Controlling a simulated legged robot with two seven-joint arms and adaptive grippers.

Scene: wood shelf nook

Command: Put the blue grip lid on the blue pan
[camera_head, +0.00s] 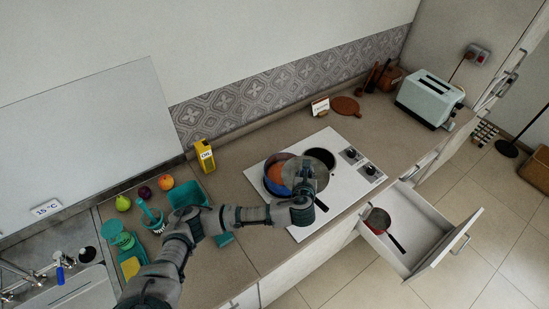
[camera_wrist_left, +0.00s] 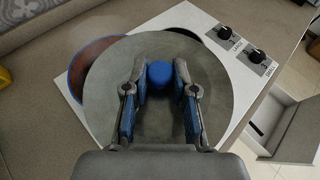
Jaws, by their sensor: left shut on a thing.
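The blue pan (camera_head: 271,184) sits on the white cooktop; its inside looks reddish-brown. Its blue rim (camera_wrist_left: 72,88) shows at the left in the left wrist view. The lid, a grey disc (camera_head: 321,174) with a blue grip (camera_wrist_left: 159,76), is in front of the cooktop in the head view and covers part of the pan. In the left wrist view the lid disc (camera_wrist_left: 220,100) is offset to the right of the pan. My left gripper (camera_head: 304,185) is shut on the blue grip, one finger on each side (camera_wrist_left: 160,82). The gap between lid and pan cannot be told. My right gripper is not in view.
The white cooktop (camera_head: 343,190) has a dark burner (camera_head: 321,156) behind the lid and two black knobs. An open drawer (camera_head: 420,255) at the right holds a small pan (camera_head: 378,219). A yellow box (camera_head: 205,156), fruit and teal kitchenware stand at the left.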

